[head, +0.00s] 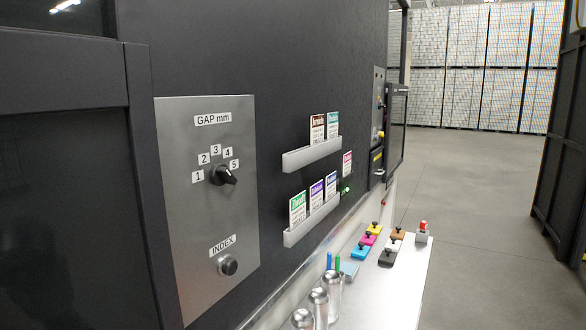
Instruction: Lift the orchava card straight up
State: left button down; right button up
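Several small cards stand in two light grey holders on the dark machine wall. The upper holder (300,159) bears a dark red card (318,129) and a teal card (333,125). The lower holder (300,234) bears a green card (297,208), a purple card (316,196) and a blue card (331,187). The print is too small to tell which one is the orchava card. Neither of my grippers shows in the head view.
A metal panel (181,250) with a gap knob (223,176) and an index knob (228,266) is left of the holders. A pale shelf (390,300) below carries silver cylinders (318,306), coloured knobbed blocks (361,249) and a red-topped box (422,233). Floor to the right is clear.

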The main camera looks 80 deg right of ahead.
aim_at(347, 156)
jog(key=k+z, duration=0.2)
jog(key=z, duration=1.4)
